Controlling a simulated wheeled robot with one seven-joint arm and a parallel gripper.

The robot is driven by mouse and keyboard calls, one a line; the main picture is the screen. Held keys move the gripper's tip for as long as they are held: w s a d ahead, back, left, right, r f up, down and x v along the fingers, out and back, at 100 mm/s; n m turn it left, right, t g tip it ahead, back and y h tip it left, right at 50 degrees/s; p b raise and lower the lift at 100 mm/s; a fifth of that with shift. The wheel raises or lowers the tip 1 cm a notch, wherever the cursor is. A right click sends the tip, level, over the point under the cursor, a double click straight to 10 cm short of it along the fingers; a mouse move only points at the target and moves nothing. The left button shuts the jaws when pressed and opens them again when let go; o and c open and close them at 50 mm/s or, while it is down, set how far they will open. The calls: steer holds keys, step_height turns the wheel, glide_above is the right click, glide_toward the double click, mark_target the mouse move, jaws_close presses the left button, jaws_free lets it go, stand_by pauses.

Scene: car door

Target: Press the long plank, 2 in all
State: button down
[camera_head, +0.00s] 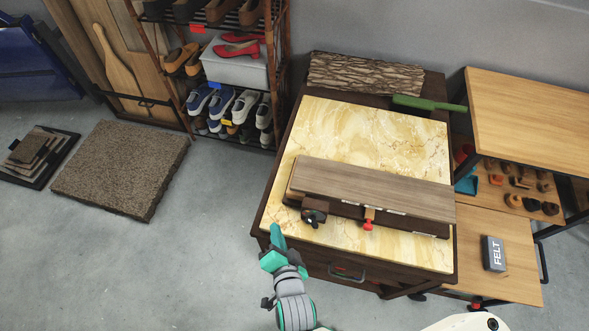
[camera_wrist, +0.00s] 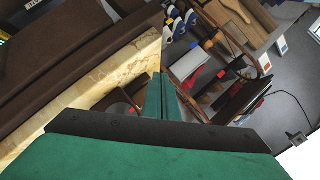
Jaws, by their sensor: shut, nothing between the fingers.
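The long plank (camera_head: 375,186) is a grey-brown board lying flat across a darker wooden base (camera_head: 427,230) on the marble-topped cabinet. A dark knob (camera_head: 314,212) and a red-tipped peg (camera_head: 368,222) show along the base's front side. My teal gripper (camera_head: 276,236) is shut and empty. It is off the cabinet's front left corner, apart from the plank and to its lower left. In the wrist view its closed fingers (camera_wrist: 165,97) point past the marble edge; a brown piece beside them is partly hidden, and I cannot tell whether it is the plank.
The marble top (camera_head: 365,130) is bare behind the plank. A bark-covered board (camera_head: 365,75) and a green-handled brush (camera_head: 428,104) lie at the back. A shoe rack (camera_head: 238,65) stands left. Wooden tables (camera_head: 535,95) stand right. The left floor is mostly open.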

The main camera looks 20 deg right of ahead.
steer(key=w+d+r+m+g, duration=0.1)
steer(key=w+d+r+m, duration=0.15)
steer(key=w, duration=0.25)
steer(key=w+d+r+m+g, duration=0.1)
steer(key=w+d+m, duration=0.1)
steer(key=w+m, duration=0.3)
step_height(320, 180, up, 11)
steer(key=m+g+y, duration=0.2)
steer(key=m, duration=0.4)
glide_above(296, 174)
steer(key=shift+w, duration=0.25)
steer(key=shift+s+f, duration=0.1)
steer(key=shift+f, duration=4.3)
steer(key=shift+d, duration=0.1)
steer(key=shift+s+f, duration=0.1)
